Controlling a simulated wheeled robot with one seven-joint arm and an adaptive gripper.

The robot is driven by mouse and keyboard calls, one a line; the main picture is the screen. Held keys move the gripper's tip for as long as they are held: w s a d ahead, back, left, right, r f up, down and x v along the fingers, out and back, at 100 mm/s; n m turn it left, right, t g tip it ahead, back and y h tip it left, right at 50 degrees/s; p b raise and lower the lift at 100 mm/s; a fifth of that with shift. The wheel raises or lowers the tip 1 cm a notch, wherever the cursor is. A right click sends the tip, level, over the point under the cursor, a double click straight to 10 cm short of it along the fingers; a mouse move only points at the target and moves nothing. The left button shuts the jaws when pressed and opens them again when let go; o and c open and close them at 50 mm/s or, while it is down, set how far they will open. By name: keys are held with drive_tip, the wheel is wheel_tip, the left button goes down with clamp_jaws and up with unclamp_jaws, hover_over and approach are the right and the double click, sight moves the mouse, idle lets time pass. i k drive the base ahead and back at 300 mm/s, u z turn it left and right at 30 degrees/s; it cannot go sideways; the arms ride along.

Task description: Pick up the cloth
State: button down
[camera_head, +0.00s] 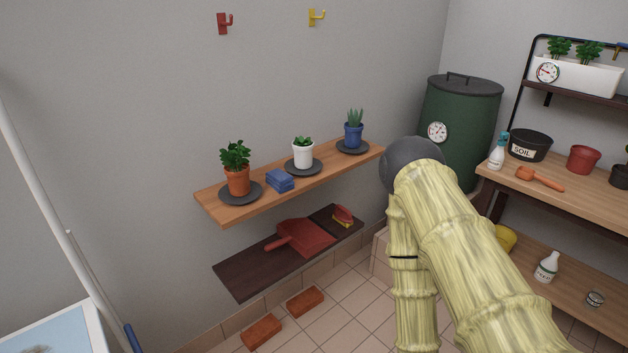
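A small folded blue stack (280,181), which looks like the cloth, lies on the upper wooden wall shelf (215,205). It sits between the terracotta pot and the white pot, near the shelf's front edge. My bamboo-patterned arm rises at the right of the picture and bends at a dark round joint, to the right of the shelf. One arm part hangs down from there. My gripper is not in view, so I cannot see whether it holds anything.
Potted plants stand on dark saucers beside the cloth: terracotta (238,181), white (303,155) and blue (353,135). The lower dark shelf (243,276) holds a red dustpan (303,238). A green barrel (462,115) and a workbench (590,205) stand at right. Bricks (261,332) lie on the floor.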

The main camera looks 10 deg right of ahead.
sight(281, 182)
drive_tip(key=u, duration=0.65)
drive_tip(key=k, duration=1.25)
drive_tip(key=z, duration=1.25)
drive_tip(key=i, duration=1.4)
drive_tip(key=u, duration=0.7)
drive_tip(key=i, duration=0.65)
drive_tip(key=u, duration=0.8)
